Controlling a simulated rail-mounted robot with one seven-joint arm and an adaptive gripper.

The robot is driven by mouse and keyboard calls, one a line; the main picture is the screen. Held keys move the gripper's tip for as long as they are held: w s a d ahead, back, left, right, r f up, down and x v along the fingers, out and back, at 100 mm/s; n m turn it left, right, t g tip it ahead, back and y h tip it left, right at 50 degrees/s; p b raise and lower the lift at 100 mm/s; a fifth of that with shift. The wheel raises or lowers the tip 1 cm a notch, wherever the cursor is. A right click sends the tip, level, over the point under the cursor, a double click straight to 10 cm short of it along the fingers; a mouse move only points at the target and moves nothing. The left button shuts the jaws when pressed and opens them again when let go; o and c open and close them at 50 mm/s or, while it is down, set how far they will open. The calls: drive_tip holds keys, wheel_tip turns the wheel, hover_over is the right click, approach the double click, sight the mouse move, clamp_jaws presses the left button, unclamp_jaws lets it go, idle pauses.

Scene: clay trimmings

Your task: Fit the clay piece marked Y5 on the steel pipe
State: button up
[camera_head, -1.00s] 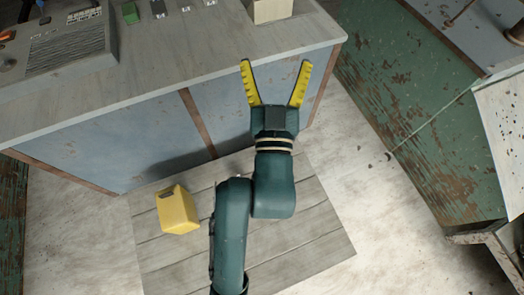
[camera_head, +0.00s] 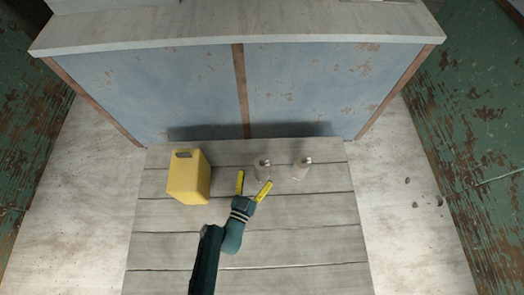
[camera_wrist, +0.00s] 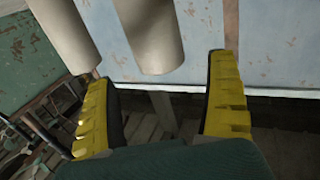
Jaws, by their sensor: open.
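In the wrist view, two pale cylinders (camera_wrist: 150,35) (camera_wrist: 62,30) show large beyond the fingers, cut off by the top edge. No Y5 mark is readable, and I cannot pick out a steel pipe for sure. My gripper (camera_head: 255,180), with yellow fingers, is open and empty, just short of the left cylinder. In the wrist view my gripper (camera_wrist: 165,105) has a cylinder's end just ahead of the gap.
A yellow container (camera_head: 188,178) stands left of my gripper on the wooden platform (camera_head: 300,235). A blue rusty cabinet with a pale worktop (camera_head: 240,33) rises behind. Green rusty units (camera_head: 480,100) stand at the sides. The platform's right front is clear.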

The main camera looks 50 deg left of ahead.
sight(265, 157)
drive_tip(key=b+x, duration=0.3)
drive_tip(key=x, duration=0.6)
drive_tip(key=shift+r+b, duration=0.3)
drive_tip(key=shift+r, duration=0.1)
drive_tip(key=shift+c, duration=0.3)
clamp_jaws()
drive_tip(key=shift+r, duration=0.2)
